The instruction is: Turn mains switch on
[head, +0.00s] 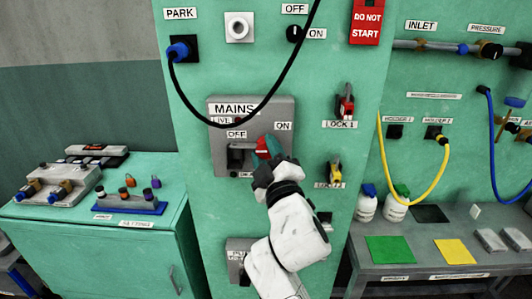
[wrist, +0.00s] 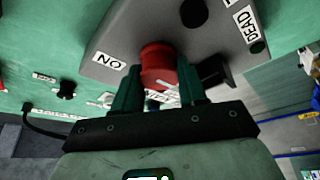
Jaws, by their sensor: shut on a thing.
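The grey mains switch box (head: 220,108) is on the green panel, with OFF at its left and ON at its right. A red rounded grip (head: 263,145) shows at the box's right side, just below the ON label (head: 282,126). My gripper (head: 269,152) is at this grip. In the wrist view the two green fingers of my gripper (wrist: 157,88) stand on either side of the red grip (wrist: 157,58), shut on it. The ON label (wrist: 109,60) is left of it there. My gripper partly hides the lower right of the box.
A black cable (head: 277,80) with a blue plug (head: 180,49) hangs across the top of the mains box. A padlock (head: 345,105) and a yellow-handled part (head: 335,172) are to the right. Benches stand at left (head: 165,222) and right (head: 405,253).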

